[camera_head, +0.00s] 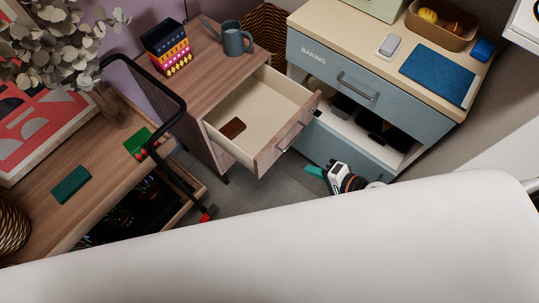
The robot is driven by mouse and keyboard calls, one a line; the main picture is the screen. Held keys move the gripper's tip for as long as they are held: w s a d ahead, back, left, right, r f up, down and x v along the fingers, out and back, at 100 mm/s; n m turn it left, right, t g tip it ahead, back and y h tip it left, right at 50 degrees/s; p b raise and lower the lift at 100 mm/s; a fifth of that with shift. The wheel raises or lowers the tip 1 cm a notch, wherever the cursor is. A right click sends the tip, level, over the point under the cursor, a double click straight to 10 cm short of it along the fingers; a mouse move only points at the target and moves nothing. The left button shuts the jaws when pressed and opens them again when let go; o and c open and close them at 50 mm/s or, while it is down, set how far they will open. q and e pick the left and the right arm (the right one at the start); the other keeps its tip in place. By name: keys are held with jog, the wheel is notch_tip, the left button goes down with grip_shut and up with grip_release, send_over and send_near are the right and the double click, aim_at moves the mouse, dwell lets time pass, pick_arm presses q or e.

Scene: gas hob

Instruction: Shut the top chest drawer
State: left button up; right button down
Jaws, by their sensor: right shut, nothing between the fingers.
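The wooden chest (185,65) stands at centre left, and its top drawer (212,125) is pulled well out toward the lower right. The drawer has a pale interior, a wood front and a metal bar handle (290,137). A small brown item (232,128) lies inside it. My right gripper (314,172), with teal fingertips and a white and black body, is shut and empty. In the picture it is just below and right of the drawer front, apart from it. My left gripper is not in view.
A blue-grey cabinet marked BAKING (330,72) stands at right, with an open lower compartment (385,140) holding dark items. A watering can (235,40) and patterned pot (167,48) stand on the chest. A black-railed wooden trolley (110,190) is at left. Grey floor (245,195) shows below the drawer.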

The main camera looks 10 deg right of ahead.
aim_at(271, 149)
jog(key=x, duration=0.4)
jog(key=r+p+x, duration=0.1)
jog(key=x, duration=0.3)
jog(key=w+x, duration=0.1)
jog(key=x, duration=0.3)
jog(key=shift+w+a+r+p, duration=0.1)
jog(key=shift+w+a+p, duration=0.05)
jog(key=shift+a+p, duration=0.2)
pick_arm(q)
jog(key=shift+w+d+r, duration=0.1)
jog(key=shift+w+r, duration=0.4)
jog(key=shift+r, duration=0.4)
pick_arm(e)
jog(key=shift+w+a, duration=0.2)
jog(key=shift+w, duration=0.05)
jog(key=shift+w, duration=0.1)
